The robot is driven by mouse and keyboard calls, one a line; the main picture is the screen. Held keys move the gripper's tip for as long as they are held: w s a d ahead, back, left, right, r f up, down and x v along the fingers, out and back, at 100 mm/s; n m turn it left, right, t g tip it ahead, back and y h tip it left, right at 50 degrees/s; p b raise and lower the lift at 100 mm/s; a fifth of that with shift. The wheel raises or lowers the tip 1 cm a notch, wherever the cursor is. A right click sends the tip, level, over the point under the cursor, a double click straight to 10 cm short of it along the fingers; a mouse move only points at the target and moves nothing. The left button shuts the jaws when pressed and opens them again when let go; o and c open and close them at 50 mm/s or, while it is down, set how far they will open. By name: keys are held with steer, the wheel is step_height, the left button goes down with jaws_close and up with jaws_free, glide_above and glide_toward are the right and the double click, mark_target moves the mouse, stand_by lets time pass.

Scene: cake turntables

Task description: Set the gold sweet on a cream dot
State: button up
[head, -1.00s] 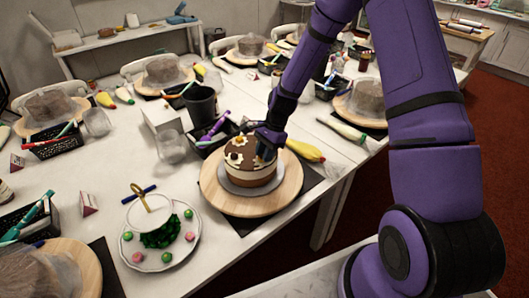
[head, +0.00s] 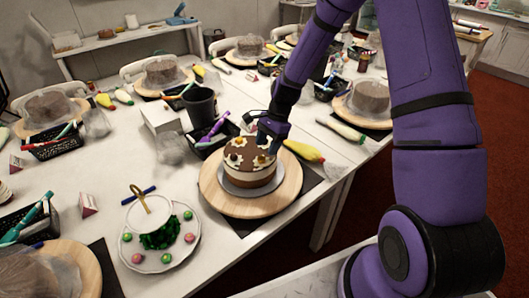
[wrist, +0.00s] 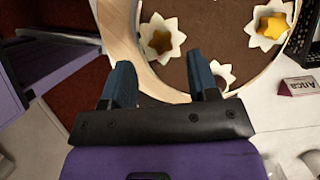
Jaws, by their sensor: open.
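The cake (head: 252,172) has a brown top with several cream dots shaped like flowers. A brighter yellow star (wrist: 272,25) sits on another cream dot (wrist: 262,13) at the upper right. A third cream dot (wrist: 222,74) is by the right finger, partly hidden. My gripper (wrist: 160,65) is open, with nothing between its fingers. In the head view my gripper (head: 266,146) is over the cake's far right side.
The cake stands on a wooden turntable (head: 230,205). A plate (head: 183,252) with green and pink sweets and a gold handle is at the front left. A dark basket (head: 207,150) and a yellow piping bag (head: 304,151) lie behind the cake. A name card (wrist: 300,86) shows at right.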

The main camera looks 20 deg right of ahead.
steer(key=s+d+r+n+t+h, duration=0.1)
steer(key=s+d+r+n, duration=0.15)
steer(key=r, duration=0.75)
steer(key=s+d+r+n+h, duration=0.1)
steer(key=s+r+n, duration=0.15)
steer(key=r, duration=0.75)
steer(key=s+r+n+t, duration=0.1)
steer(key=s+r+n, duration=0.2)
steer(key=s+r, duration=0.2)
steer(key=s+d+r+n+t+h, duration=0.1)
steer(key=s+r, duration=0.4)
steer(key=s, duration=0.6)
steer(key=s+r+n+t+h, duration=0.1)
steer(key=s+r+n+t, duration=0.2)
steer(key=s, duration=0.6)
steer(key=shift+d+r+n, duration=0.15)
steer(key=shift+r+n, duration=0.8)
steer(key=shift+n, duration=0.25)
